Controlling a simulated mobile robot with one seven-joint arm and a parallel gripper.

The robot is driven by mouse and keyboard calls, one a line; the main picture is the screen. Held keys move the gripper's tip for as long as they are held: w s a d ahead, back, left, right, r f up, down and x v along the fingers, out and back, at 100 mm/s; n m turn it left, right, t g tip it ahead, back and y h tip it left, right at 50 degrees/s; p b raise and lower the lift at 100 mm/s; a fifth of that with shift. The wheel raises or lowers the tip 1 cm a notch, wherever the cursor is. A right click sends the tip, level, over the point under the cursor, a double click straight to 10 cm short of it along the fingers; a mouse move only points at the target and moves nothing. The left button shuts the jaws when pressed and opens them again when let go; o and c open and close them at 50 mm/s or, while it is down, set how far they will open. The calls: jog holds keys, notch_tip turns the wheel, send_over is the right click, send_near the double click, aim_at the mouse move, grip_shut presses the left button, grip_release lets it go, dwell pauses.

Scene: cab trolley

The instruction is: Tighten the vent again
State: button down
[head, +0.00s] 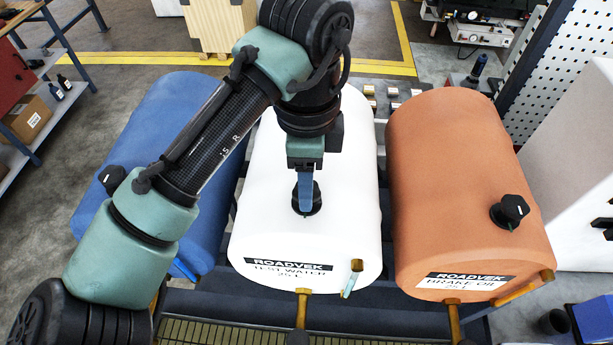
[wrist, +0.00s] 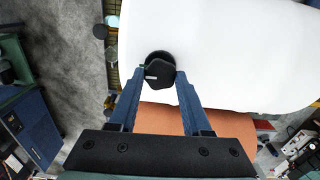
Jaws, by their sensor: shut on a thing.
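The white tank (head: 335,235), labelled TEST WATER, lies in the middle of the head view. A black vent cap (wrist: 160,70) sits on its top. My gripper (head: 305,205) comes down from above onto this vent. In the wrist view, the two blue fingers of my gripper (wrist: 160,78) are shut on the vent cap, one on each side. The cap has a small white mark. In the head view, a finger covers part of the cap. The cap's thread is hidden, so I cannot tell how tight it is.
A blue tank (head: 180,105) lies to the left and an orange tank (head: 450,150), labelled BRAKE OIL, to the right. Each has its own black knob, the left one (head: 112,180) and the right one (head: 510,211). Brass taps (head: 302,308) stick out at the front.

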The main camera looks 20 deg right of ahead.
jog(key=shift+r+m, duration=0.1)
jog(key=shift+m, duration=0.3)
jog(key=shift+c, duration=1.7)
grip_release()
notch_tip(320, 180, up, 13)
jog(key=b, duration=0.3)
